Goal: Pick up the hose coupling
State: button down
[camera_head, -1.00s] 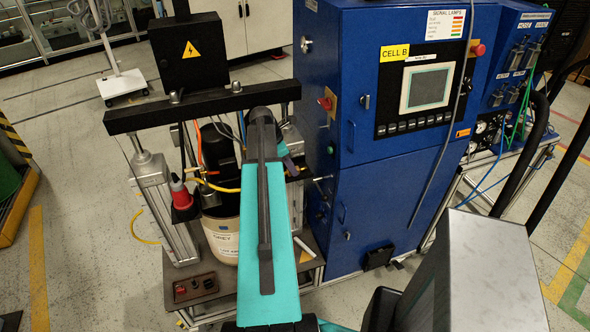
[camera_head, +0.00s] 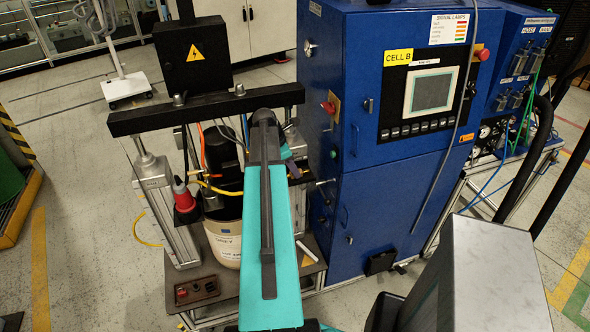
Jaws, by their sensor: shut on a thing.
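My teal and dark grey arm reaches away from me over the pump stand, and its far end is in front of the drum. My gripper is hidden behind the arm, so its jaws and anything between them do not show. I cannot make out the hose coupling for certain. A yellow hose (camera_head: 222,191) runs from metal fittings (camera_head: 211,202) above the drum towards the arm, where it passes out of sight. The pale drum (camera_head: 224,242) stands upright under the black crossbar (camera_head: 205,109), partly covered by the arm.
A blue cabinet (camera_head: 382,205) stands close on the right. A small control box (camera_head: 196,290) sits on the stand's front left. Open floor (camera_head: 95,220) lies to the left.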

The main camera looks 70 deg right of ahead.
jog(key=shift+r+b, duration=0.75)
jog(key=shift+r, duration=0.7)
jog(key=s+a+r+b, duration=0.1)
jog(key=s+a+b, duration=0.1)
jog(key=a, duration=0.5)
jog(key=s+a+b, duration=0.3)
jog(key=a, duration=0.4)
jog(key=shift+a+r+b, duration=0.35)
